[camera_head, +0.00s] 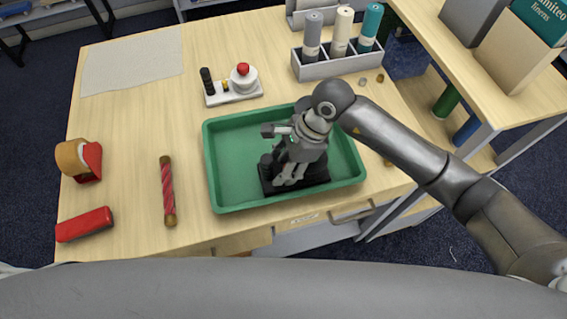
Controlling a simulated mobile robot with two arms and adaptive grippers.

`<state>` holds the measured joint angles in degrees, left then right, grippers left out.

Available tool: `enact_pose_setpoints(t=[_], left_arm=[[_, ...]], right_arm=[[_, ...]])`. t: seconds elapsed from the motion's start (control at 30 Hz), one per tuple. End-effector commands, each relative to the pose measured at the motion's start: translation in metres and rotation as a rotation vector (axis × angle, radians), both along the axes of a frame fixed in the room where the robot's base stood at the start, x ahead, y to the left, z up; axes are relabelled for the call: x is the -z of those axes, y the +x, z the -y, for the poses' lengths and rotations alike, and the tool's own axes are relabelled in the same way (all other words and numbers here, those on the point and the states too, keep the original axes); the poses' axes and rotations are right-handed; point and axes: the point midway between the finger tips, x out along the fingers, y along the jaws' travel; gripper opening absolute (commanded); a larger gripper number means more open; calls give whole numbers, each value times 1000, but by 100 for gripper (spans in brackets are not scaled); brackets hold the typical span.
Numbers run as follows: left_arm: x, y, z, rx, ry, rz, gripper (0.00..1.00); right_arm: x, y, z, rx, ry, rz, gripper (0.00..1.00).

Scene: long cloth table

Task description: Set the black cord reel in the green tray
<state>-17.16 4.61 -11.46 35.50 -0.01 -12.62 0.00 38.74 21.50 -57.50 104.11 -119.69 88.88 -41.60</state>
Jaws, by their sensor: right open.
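The green tray (228,196) lies on the wooden table near its front edge. The black cord reel (318,176) is inside the tray, right of its middle, and looks to rest on the tray floor. My right gripper (288,179) comes in from the right and points down over the reel, with its fingers in front of it. The gripper is open. It hides much of the reel, and I cannot tell whether the fingers touch it. My left gripper is not in view.
A tape dispenser (78,158), a red case (84,225) and a red-wrapped stick (168,190) lie left of the tray. A white holder (233,91) and a grey rack with rolls (340,66) stand behind it. The table between tray and stick is clear.

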Motion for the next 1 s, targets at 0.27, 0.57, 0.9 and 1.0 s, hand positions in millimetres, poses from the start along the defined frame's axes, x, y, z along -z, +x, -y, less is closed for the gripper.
enact_pose_setpoints(t=[0.27, 0.57, 0.9, 1.0], left_arm=[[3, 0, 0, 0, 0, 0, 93], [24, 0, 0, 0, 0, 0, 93], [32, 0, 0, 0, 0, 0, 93], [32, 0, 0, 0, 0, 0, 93]], right_arm=[[-13, 3, 5, 1, 1, 6, 44], [-72, 9, 29, 1, 0, 8, 44], [-111, 13, 44, 0, 0, 2, 44], [-114, 12, 44, 0, 0, 1, 44]])
